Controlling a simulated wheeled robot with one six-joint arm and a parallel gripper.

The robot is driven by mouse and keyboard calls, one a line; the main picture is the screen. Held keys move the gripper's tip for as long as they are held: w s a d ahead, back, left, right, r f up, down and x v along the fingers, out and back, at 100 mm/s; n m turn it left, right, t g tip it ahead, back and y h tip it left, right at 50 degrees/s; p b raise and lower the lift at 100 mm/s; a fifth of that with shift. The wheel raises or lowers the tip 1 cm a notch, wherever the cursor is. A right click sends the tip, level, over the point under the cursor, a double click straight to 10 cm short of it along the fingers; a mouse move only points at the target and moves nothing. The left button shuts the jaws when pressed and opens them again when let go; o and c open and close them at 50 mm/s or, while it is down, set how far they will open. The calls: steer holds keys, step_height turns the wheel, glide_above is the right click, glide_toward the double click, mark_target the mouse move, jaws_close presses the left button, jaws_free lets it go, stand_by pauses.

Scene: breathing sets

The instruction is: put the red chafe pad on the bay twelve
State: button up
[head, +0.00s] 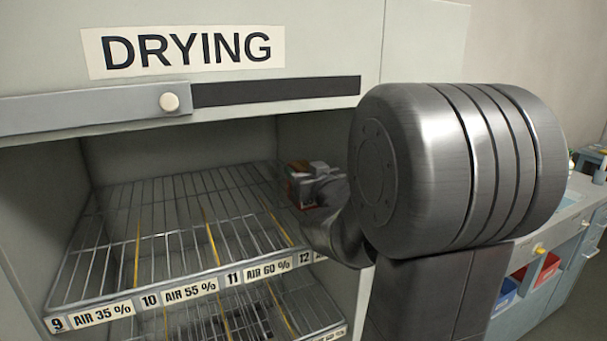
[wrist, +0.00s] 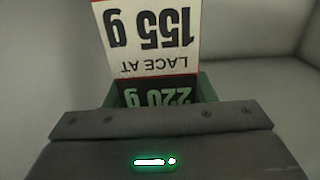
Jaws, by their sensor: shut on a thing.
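My gripper (head: 318,190) is inside the drying cabinet at the right, above the rear of the wire shelf. It is shut on a small reddish block (head: 299,169), which looks like the red chafe pad. In the wrist view a white, red-edged face (wrist: 150,35) reads "155 g" and "LACE AT" upside down. Below it is a dark panel (wrist: 155,92) with a green edge and "220 g"; I cannot tell whether both belong to one thing. Bay twelve, with its "12" label (head: 304,257), is at the right end of the shelf, mostly hidden by my arm.
The wire shelf (head: 175,235) has yellow dividers and bays labelled 9, 10 and 11, which look empty. A lower shelf (head: 240,322) lies beneath. The cabinet's right wall is close to my gripper. A bench with red and blue bins (head: 503,297) stands outside at right.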

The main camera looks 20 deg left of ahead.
steer(key=shift+f, duration=0.2)
steer(key=shift+f+b, duration=0.4)
steer(key=shift+b, duration=0.1)
steer(key=shift+d+f+b, duration=0.1)
steer(key=shift+f+b, duration=0.15)
steer(key=shift+b, duration=0.05)
steer(key=o, duration=1.3)
steer(key=shift+s+f, duration=0.1)
steer(key=shift+f, duration=0.05)
